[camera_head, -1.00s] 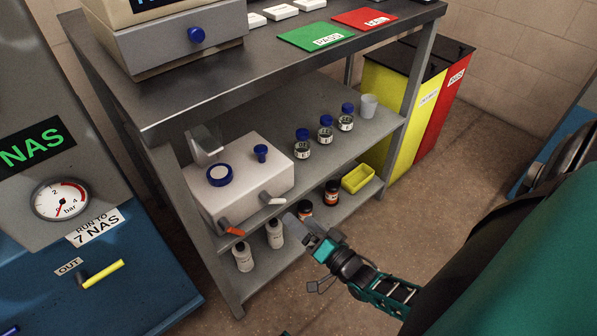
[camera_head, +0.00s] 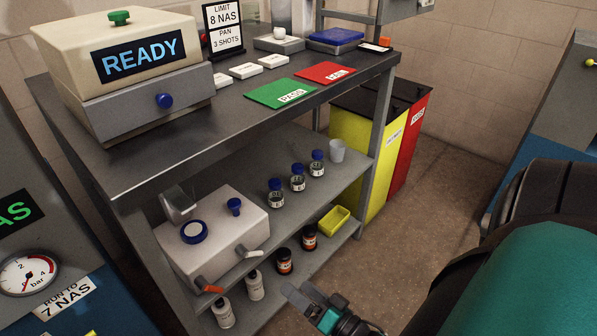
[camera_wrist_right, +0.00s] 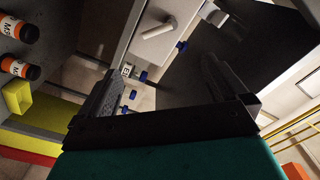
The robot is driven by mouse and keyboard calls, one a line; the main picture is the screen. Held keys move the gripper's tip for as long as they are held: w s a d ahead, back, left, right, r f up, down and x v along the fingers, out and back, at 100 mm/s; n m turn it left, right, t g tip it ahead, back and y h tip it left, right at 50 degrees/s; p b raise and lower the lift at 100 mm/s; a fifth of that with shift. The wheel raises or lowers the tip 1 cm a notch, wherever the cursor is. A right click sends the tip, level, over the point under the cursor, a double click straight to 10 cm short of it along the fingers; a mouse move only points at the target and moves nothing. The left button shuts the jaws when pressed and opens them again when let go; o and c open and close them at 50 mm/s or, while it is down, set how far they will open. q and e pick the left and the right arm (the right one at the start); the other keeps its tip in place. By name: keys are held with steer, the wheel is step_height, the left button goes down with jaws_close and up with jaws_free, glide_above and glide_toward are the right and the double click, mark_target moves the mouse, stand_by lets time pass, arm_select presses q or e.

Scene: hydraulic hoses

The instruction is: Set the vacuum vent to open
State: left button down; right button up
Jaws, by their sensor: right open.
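A white box unit (camera_head: 218,232) stands on the middle shelf. It has a blue knob (camera_head: 234,206) and a blue ring cap (camera_head: 194,232) on top. Its front carries an orange lever (camera_head: 208,285) and a white lever (camera_head: 249,252); I cannot read which is the vacuum vent. A white lever also shows in the right wrist view (camera_wrist_right: 160,27). My right gripper (camera_head: 297,294) is open and empty, in front of the shelf, below and to the right of both levers and apart from them. My left gripper is out of view.
Capped sample bottles (camera_head: 297,178) and a cup (camera_head: 337,151) stand on the middle shelf. Dark bottles (camera_head: 284,261), white bottles (camera_head: 223,312) and a yellow tray (camera_head: 333,220) are on the lower shelf. Yellow (camera_head: 352,138) and red bins stand right. The floor in front is clear.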

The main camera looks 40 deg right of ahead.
stand_by(0.5)
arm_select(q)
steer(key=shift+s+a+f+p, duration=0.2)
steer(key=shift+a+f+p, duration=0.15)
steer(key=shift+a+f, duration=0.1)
arm_select(e)
steer(key=s+d, duration=0.1)
steer(key=s, duration=1.2)
steer(key=shift+f, duration=0.15)
steer(key=shift+c, duration=0.3)
